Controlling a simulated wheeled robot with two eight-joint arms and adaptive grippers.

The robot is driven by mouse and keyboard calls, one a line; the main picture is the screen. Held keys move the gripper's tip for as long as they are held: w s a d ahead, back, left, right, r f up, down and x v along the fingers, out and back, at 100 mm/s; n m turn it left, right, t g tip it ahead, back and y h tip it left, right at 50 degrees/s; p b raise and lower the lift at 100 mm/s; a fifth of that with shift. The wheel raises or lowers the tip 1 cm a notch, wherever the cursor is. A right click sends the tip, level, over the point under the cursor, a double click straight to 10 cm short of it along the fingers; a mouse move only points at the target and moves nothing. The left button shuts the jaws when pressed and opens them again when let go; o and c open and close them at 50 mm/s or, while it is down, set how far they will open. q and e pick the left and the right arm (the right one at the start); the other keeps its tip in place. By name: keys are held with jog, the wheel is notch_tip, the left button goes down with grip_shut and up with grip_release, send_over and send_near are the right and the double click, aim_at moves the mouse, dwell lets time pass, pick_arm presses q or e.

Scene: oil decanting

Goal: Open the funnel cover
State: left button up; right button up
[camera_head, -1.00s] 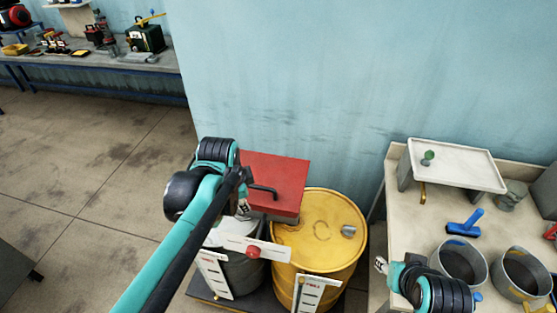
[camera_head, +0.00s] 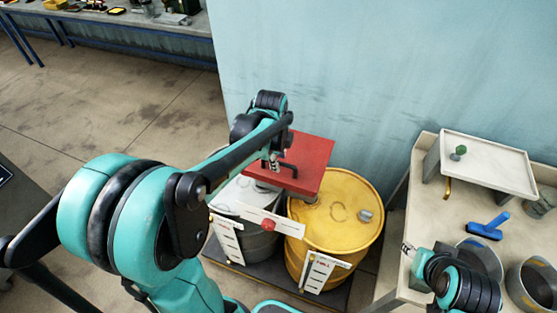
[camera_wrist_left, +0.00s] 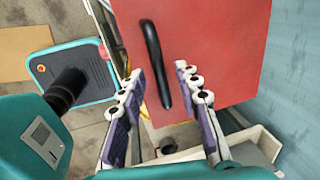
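The red square funnel cover (camera_head: 312,153) lies above the drums in the head view, its lid looking shut. It fills the upper right of the left wrist view (camera_wrist_left: 225,50). Its black bar handle (camera_head: 291,168) is on the lid's left part; in the left wrist view the handle (camera_wrist_left: 155,60) runs lengthwise between the fingers. My left gripper (camera_head: 272,163) is at the cover's left edge. Its fingers (camera_wrist_left: 159,75) are spread apart, with gaps on both sides of the handle. My right gripper (camera_head: 408,249) is by the table's left edge, far from the cover; its fingers are too small to judge.
A yellow drum (camera_head: 352,205) and a grey drum (camera_head: 257,240) stand on a dark pallet below the cover. The beige table (camera_head: 425,205) at right holds pots, a blue-handled tool (camera_head: 489,226) and a white tray (camera_head: 487,157). The blue wall is close behind.

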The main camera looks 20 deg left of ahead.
pick_arm(q)
grip_shut()
jog(key=shift+r, duration=0.1)
